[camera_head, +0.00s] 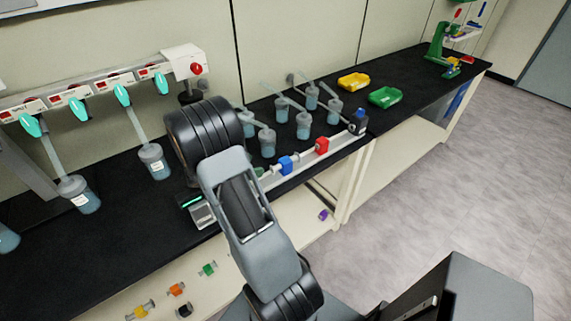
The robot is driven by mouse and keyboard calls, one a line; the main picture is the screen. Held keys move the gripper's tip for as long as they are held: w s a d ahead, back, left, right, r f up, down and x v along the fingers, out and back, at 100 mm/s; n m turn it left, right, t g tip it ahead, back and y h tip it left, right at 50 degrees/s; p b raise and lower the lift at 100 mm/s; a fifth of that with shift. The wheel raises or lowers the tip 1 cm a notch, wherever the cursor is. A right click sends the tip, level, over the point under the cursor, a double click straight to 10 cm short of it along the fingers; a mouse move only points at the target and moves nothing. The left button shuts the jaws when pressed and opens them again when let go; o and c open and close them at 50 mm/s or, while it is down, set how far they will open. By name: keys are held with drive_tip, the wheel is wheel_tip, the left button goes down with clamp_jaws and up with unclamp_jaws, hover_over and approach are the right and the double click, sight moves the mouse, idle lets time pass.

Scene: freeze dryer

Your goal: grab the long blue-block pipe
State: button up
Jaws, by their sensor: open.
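A blue block (286,165) with a pale pipe stub sits on the white rail along the bench's front edge. It is between a red block (321,146) and a green block partly hidden by my arm. A darker blue and black piece (358,122) stands at the rail's far end. I cannot tell from this view which pipe is the long one. My gripper (203,214) is low over the bench's front edge, left of the rail and apart from the blue block. It is open and looks empty; my arm hides part of it.
Several flasks (303,124) with slanted tubes stand behind the rail. More flasks (153,160) hang from the valve manifold at left. Yellow (354,81) and green (385,97) trays lie farther right. Coloured blocks (176,289) lie on the lower shelf. The floor (430,200) at right is clear.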

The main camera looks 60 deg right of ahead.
approach(282, 161)
drive_tip(key=p+x, duration=0.1)
drive_tip(key=x, duration=0.3)
drive_tip(key=shift+f, duration=0.2)
drive_tip(key=shift+p+x, duration=0.8)
drive_tip(key=shift+x, duration=1.85)
drive_tip(key=shift+a, duration=0.1)
drive_tip(key=shift+c, duration=0.2)
drive_tip(key=c, duration=1)
drive_tip(key=shift+c, duration=0.8)
drive_tip(key=shift+r, duration=0.15)
